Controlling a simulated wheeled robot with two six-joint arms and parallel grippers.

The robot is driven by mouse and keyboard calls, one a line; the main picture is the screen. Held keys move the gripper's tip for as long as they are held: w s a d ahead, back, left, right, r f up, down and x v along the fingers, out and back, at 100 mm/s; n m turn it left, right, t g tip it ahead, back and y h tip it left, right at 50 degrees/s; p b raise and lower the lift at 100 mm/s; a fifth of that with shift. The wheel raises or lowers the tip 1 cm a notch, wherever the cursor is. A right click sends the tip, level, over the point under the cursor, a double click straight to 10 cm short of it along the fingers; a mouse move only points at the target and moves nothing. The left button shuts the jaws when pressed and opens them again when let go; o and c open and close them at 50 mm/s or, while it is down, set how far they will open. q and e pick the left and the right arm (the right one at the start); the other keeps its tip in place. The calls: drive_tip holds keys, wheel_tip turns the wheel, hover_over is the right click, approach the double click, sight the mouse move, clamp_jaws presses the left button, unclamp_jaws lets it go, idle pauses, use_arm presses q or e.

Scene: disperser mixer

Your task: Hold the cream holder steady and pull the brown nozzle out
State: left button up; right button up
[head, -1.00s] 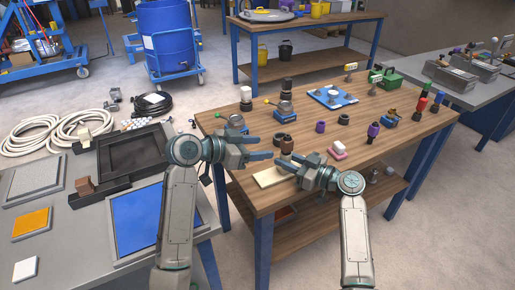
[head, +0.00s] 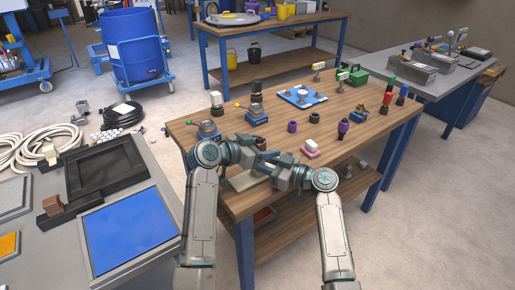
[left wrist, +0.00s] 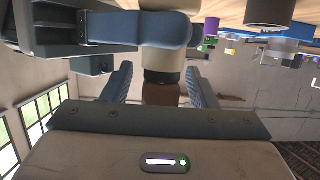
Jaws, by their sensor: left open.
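In the left wrist view the brown nozzle (left wrist: 160,93) shows between the open fingers of my left gripper (left wrist: 159,70), with a gap on each side. A dark ring separates it from the cream holder (left wrist: 168,60). A blue-grey finger of my right gripper (left wrist: 135,28) crosses beside the holder; whether it grips it I cannot tell. In the head view my left gripper (head: 262,160) and right gripper (head: 274,170) meet above the front of the wooden table (head: 228,203). They hide the nozzle and holder there.
Behind the grippers stand a purple ring (head: 292,127), a dark ring (head: 314,117) and a pink-and-white block (head: 311,147). A purple-and-black part (head: 343,128) stands to the right. A blue plate (head: 302,96) lies farther back. A grey bench with a blue panel (head: 140,225) is at left.

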drive_tip(key=shift+f, duration=0.15)
use_arm(q)
clamp_jaws()
drive_tip(key=shift+r, duration=3)
drive_tip(key=shift+r, duration=0.1)
wheel_tip(320, 180, up, 4)
drive_tip(key=shift+f, duration=0.1)
drive_tip(key=s+a+r, duration=0.3)
drive_tip(key=a+r, duration=0.1)
drive_tip(key=r, duration=0.2)
drive_tip(key=shift+s+a+r, duration=0.2)
drive_tip(key=shift+a+r, duration=0.1)
drive_tip(key=shift+r, duration=0.05)
use_arm(e)
drive_tip(key=o, duration=0.6)
